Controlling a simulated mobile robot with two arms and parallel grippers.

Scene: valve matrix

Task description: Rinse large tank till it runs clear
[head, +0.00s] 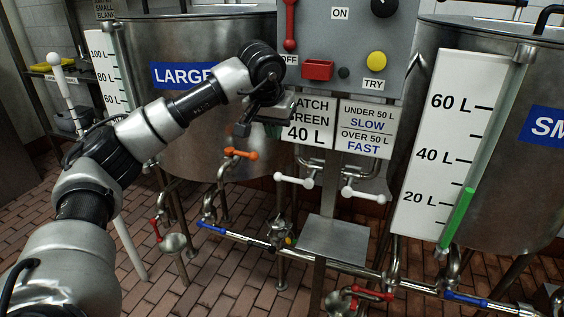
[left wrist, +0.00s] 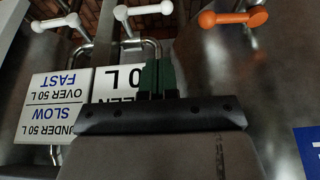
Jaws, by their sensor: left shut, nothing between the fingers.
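The large steel tank (head: 185,125) stands at left, its label and front partly covered by my left arm. Its gauge (head: 105,70) shows 100, 80 and 60; the lower part is hidden. Blue (head: 211,228) and red (head: 156,230) valve handles are lower down. Two white-handled valves (head: 294,180) (head: 363,195) are below the signs. My left gripper (head: 272,129) is shut and empty, in front of the "batch green 40 L" sign; its green fingertips (left wrist: 157,77) are together. My right gripper is not in view.
The grey panel (head: 345,75) has a red lever (head: 290,25) with its ball near OFF, a red block and a yellow knob (head: 377,62). The small tank (head: 530,130) at right has a green column slightly above 20 L. Pipes and a metal plate (head: 335,238) stand low ahead.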

